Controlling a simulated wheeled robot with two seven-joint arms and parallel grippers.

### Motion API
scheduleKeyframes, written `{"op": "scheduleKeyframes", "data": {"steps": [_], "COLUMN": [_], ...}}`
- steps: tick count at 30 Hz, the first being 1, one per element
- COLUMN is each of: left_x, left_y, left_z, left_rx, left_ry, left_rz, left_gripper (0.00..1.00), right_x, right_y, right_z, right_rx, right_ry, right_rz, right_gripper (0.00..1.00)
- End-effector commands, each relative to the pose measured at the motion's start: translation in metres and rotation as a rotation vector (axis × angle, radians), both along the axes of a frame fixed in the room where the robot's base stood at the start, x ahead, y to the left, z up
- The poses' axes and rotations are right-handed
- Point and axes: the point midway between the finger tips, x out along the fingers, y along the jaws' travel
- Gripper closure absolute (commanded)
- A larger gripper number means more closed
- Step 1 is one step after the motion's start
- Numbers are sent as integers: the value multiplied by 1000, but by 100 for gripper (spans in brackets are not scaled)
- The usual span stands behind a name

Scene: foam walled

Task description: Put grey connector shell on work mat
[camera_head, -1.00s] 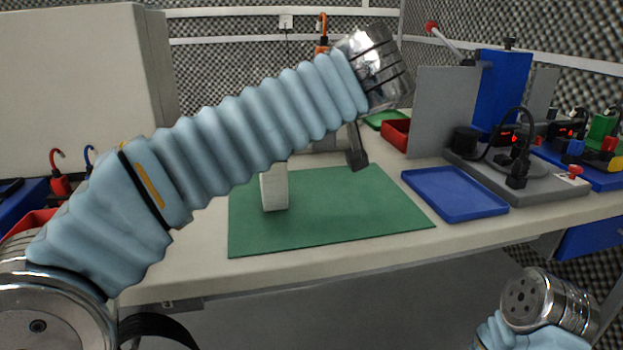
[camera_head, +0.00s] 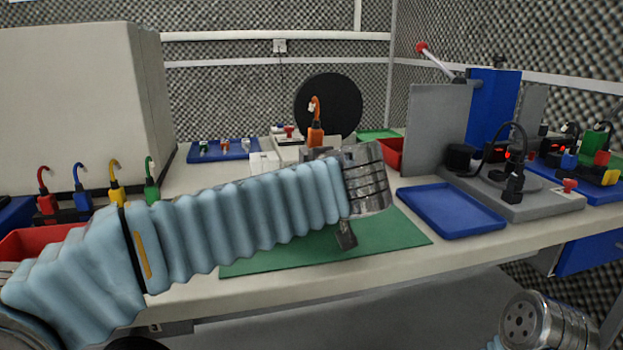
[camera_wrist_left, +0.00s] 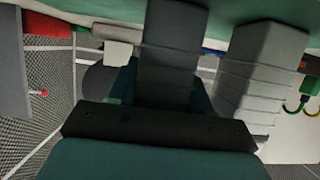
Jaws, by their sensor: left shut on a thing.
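The green work mat (camera_head: 300,255) lies flat at the front of the table, partly hidden by my left arm. My left gripper (camera_wrist_left: 172,60) is mostly hidden behind its wrist in the head view. It is shut on the grey connector shell (camera_head: 346,236), which appears as a small dark grey piece below the wrist, in front of the mat. Whether the shell touches the mat, I cannot tell. In the left wrist view dark parts fill the middle, and finger and shell are hard to separate. My right gripper is out of view; only part of the right arm shows.
A pale upright block (camera_head: 265,163) shows its top above my left arm. A blue tray (camera_head: 450,210) lies right of the mat, beside a grey fixture (camera_head: 530,200). Coloured connectors (camera_head: 80,195) stand at left, and an orange one (camera_head: 315,130) at the back.

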Motion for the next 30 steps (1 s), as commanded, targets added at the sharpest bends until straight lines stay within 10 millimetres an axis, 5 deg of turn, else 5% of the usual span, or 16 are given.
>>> {"op": "scheduleKeyframes", "data": {"steps": [2,3,8,20,30], "left_x": [0,0,0,-3,-70], "left_y": [0,0,0,-2,-24], "left_z": [-3,-3,-2,3,31], "left_rx": [0,0,1,0,-2], "left_ry": [0,0,0,-1,-2], "left_rz": [0,0,0,-2,-3], "left_gripper": [85,50,26,26,26], "right_x": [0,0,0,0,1], "right_y": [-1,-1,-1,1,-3], "right_z": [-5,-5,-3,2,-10], "right_rx": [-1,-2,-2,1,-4], "right_ry": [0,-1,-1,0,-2], "right_rz": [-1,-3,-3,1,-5], "right_gripper": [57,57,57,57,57]}}
